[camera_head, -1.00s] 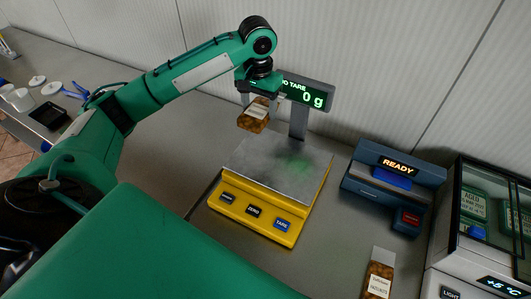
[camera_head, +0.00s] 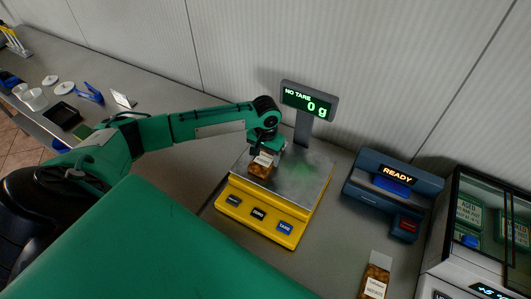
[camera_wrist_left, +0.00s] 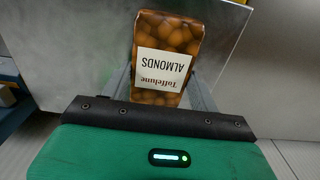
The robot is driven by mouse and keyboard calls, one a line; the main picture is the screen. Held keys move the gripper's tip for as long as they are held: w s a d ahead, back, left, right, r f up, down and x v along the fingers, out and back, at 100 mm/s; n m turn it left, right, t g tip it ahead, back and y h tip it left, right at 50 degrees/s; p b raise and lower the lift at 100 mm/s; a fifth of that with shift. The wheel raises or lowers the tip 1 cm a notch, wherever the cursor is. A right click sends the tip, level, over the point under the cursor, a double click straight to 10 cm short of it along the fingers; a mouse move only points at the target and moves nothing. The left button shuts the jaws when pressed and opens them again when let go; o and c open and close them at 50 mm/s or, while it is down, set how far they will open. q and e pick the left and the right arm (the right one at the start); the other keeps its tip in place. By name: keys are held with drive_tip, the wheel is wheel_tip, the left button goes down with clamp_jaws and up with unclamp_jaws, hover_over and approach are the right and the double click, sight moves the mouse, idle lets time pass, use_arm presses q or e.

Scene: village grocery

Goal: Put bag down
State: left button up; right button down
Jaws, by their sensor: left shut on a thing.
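A brown bag with a white label reading almonds (camera_head: 261,166) is in my left gripper (camera_head: 266,152). In the left wrist view the bag (camera_wrist_left: 168,52) sits between the two fingers, its label upside down. The bag is over the left part of the metal plate of the yellow scale (camera_head: 262,212); I cannot tell whether it touches the plate. The scale display (camera_head: 308,101) reads "NO TARE" and 0 g. My right gripper is not in view.
A second labelled bag (camera_head: 376,279) lies on the counter at the lower right. A blue device (camera_head: 392,190) showing "READY" stands right of the scale, with a glass-fronted cooler (camera_head: 484,215) beyond. The scale plate's right part is clear.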

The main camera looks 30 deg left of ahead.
sight(266, 157)
use_arm(q)
drive_tip(key=shift+f, duration=0.15)
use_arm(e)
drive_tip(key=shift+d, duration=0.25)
use_arm(q)
drive_tip(key=o, duration=1.1)
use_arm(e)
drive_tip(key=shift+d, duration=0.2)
use_arm(q)
wheel_tip(266, 157, up, 12)
drive_tip(key=b, duration=0.4)
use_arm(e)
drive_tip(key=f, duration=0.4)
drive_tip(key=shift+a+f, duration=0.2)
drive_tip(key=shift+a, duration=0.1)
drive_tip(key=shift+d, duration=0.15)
